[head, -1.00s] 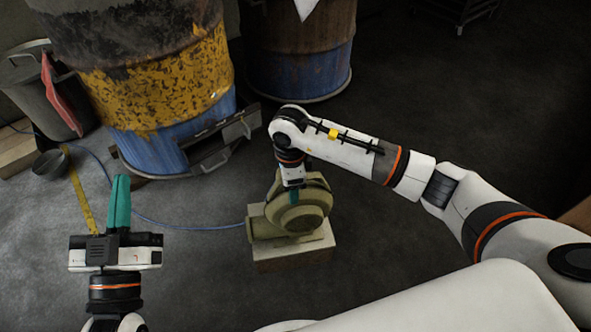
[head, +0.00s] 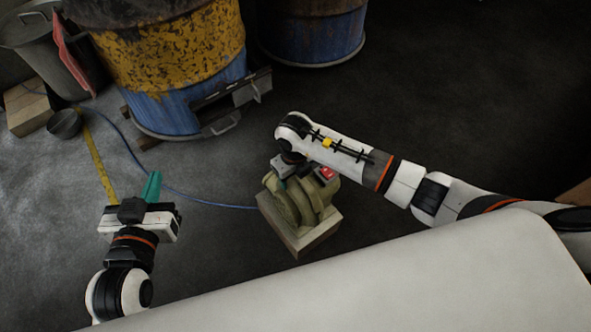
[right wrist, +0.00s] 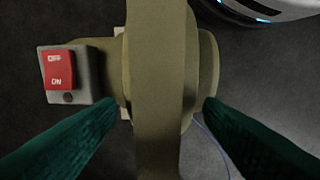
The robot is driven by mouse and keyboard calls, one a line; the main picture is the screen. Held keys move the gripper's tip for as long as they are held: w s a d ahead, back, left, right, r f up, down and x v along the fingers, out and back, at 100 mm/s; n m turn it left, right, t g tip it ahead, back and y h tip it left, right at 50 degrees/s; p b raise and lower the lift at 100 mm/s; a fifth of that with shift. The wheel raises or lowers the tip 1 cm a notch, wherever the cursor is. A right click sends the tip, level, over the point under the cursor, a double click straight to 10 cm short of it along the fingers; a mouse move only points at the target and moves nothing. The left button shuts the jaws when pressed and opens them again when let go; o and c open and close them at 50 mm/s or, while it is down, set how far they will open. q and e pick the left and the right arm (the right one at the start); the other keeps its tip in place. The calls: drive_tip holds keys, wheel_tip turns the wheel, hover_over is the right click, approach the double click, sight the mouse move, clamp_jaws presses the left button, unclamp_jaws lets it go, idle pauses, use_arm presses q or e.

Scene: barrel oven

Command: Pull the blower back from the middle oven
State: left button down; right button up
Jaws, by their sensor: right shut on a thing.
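The olive-green blower (head: 290,203) sits on a pale wooden block (head: 316,237) on the floor, in front of the yellow and blue barrel oven (head: 180,75) and apart from it. My right gripper (right wrist: 165,112) is shut on the blower from above; in the right wrist view its green fingers lie either side of the blower's raised band (right wrist: 157,90). A red OFF/ON switch (right wrist: 59,70) is on the blower's side. My left gripper (head: 152,186) is empty, its green fingers close together over bare floor.
A blue cord (head: 170,190) runs across the floor to the blower. A yellow tape strip (head: 97,165), a small bowl (head: 64,123) and a bin (head: 45,50) are at left. A second barrel (head: 315,35) stands behind. The floor right of it is bare.

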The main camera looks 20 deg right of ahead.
sight(294, 178)
drive_tip(key=shift+w+a+b, duration=0.1)
drive_tip(key=shift+w+b, duration=0.15)
drive_tip(key=shift+b, duration=0.05)
drive_tip(key=shift+f+b, duration=0.8)
drive_tip(key=shift+f, duration=0.05)
drive_tip(key=shift+f+b, duration=0.3)
use_arm(q)
wheel_tip(294, 178, up, 12)
drive_tip(key=s+d+t+h, duration=0.1)
drive_tip(key=t+h, duration=0.2)
drive_tip(key=t, duration=0.5)
drive_tip(key=shift+d+t, duration=0.3)
use_arm(e)
drive_tip(key=shift+f, duration=0.25)
use_arm(q)
drive_tip(key=shift+s+f, duration=0.1)
drive_tip(key=shift+s+b, duration=0.1)
drive_tip(key=shift+b, duration=0.2)
drive_tip(key=shift+s+r+t, duration=0.4)
drive_tip(key=shift+r+t, duration=0.25)
drive_tip(key=shift+t, duration=0.05)
use_arm(e)
drive_tip(key=shift+f, duration=0.35)
use_arm(q)
drive_tip(key=shift+s+r+h, duration=0.15)
drive_tip(key=shift+r+h, duration=0.1)
drive_tip(key=shift+h, duration=0.15)
use_arm(e)
drive_tip(key=shift+f, duration=0.1)
